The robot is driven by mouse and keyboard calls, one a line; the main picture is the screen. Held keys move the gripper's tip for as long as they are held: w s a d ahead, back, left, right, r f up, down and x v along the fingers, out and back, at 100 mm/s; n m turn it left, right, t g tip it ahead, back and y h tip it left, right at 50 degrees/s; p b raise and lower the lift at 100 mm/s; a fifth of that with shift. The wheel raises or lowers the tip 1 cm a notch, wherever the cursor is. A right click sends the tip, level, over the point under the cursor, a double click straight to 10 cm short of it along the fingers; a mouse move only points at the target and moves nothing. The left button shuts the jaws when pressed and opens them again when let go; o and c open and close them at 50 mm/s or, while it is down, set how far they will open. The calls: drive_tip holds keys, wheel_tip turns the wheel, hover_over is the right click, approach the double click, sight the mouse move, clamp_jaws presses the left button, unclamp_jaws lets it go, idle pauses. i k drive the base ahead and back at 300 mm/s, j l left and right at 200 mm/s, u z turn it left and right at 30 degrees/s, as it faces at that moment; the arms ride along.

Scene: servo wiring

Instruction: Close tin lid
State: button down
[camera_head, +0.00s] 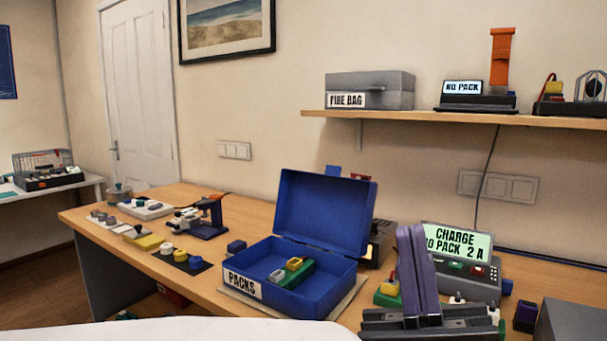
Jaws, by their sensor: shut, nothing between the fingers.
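The blue tin (313,298), labelled PACKS, stands on the desk with its opening up. Its hinged lid (324,212) stands open at the back, leaning slightly backward. A green pack with a yellow top (294,272) lies inside the tin, towards the right. A small pale item beside it is too small to make out. My gripper (411,232) is to the right of the tin, its two purple fingers together and pointing up, with nothing between them. It is apart from the lid in the picture and hides part of the things behind it.
A charger with a lit screen (458,242) is behind my gripper on the right. A soldering stand (208,216) and small parts are left of the tin. A shelf (450,118) with a grey FIRE BAG box (369,89) hangs above. Bare desk (215,277) shows left of the tin.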

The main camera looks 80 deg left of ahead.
sight(331, 211)
drive_tip(key=k+u, duration=0.2)
drive_tip(key=u, duration=1.05)
